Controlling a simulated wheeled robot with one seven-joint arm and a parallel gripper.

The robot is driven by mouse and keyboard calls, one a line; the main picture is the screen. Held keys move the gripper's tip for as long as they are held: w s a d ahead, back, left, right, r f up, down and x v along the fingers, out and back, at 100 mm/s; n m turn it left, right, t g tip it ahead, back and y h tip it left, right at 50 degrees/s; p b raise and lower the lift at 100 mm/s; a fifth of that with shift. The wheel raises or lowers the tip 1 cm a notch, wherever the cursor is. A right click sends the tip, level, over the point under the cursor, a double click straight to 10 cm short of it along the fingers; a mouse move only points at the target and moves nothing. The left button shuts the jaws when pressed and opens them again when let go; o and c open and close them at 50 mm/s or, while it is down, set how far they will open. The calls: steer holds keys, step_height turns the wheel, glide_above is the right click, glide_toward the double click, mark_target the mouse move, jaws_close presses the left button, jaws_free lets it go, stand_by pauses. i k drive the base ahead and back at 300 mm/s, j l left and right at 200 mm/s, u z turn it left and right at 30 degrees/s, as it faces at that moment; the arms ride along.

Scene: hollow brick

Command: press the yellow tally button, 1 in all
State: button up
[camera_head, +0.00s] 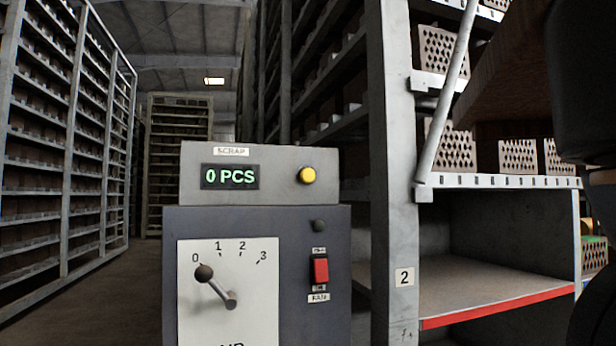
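The yellow tally button (307,175) is a round knob on the front of a grey counter box (270,190), at its right side. The box's label reads SCRAP, and its green display (230,176) reads 0 PCS. Nothing touches the button or covers it. My gripper is not clearly visible; only dark parts, apparently of my arm, fill the right edge.
Below the box is a dark cabinet with a rotary lever (217,286) pointing to 0 and a red FAN switch (321,270). A shelf post (393,200) and brick racks stand right. A brown board-like object (510,85) hangs upper right. An aisle runs left.

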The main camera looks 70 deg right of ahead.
mark_target(307, 175)
steer(key=k+l, duration=0.6)
steer(key=z, duration=1.65)
